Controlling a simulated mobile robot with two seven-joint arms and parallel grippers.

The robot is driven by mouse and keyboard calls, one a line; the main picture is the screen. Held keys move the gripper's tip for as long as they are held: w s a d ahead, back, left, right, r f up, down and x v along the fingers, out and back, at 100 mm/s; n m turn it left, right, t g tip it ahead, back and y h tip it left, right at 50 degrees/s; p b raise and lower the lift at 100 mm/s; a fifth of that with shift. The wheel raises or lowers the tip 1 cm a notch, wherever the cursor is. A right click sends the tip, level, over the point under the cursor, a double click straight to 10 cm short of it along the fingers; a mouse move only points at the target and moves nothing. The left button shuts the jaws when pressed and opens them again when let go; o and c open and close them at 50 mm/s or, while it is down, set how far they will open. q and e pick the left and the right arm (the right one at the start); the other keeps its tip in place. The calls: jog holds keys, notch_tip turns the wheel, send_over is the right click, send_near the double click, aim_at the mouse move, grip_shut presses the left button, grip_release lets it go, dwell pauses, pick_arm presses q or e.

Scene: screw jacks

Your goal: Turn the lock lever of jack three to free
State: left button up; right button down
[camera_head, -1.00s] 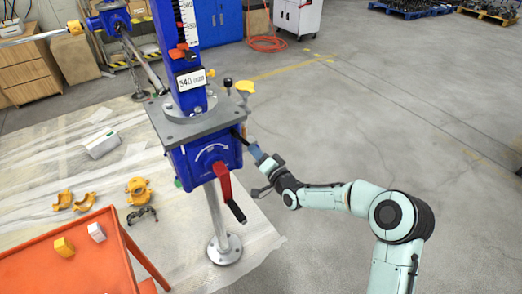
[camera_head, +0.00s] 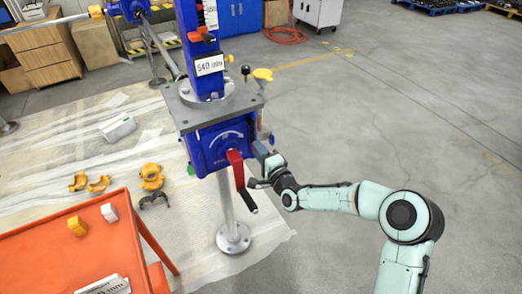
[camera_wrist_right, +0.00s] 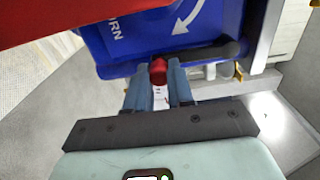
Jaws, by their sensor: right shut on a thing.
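The blue jack (camera_head: 214,148) stands upright on a post, with a 540 mm label on its column and a red crank (camera_head: 236,170) on its front. Its number cannot be read. My right gripper (camera_head: 262,152) is at the right side of the gear housing, close beside the crank. In the right wrist view, its two blue-grey fingers (camera_wrist_right: 157,82) are shut on the red tip of the lock lever (camera_wrist_right: 225,53), a dark bar under the blue housing (camera_wrist_right: 165,30). In the head view the fingers and lever are largely hidden. My left gripper is not in view.
The red crank (camera_wrist_right: 45,15) crosses the top left of the wrist view, close to the fingers. An orange table (camera_head: 60,250) stands at the lower left. Yellow clamp parts (camera_head: 152,176) lie on the floor sheet. The floor to the right is clear.

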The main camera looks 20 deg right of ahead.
jog(key=shift+a+f, duration=0.1)
jog(key=shift+a, duration=0.05)
jog(key=c, duration=1)
grip_release()
jog(key=shift+s, duration=0.1)
jog(key=s, duration=0.8)
jog(key=s+d+p, duration=0.1)
jog(key=s, duration=0.4)
jog(key=shift+s, duration=0.1)
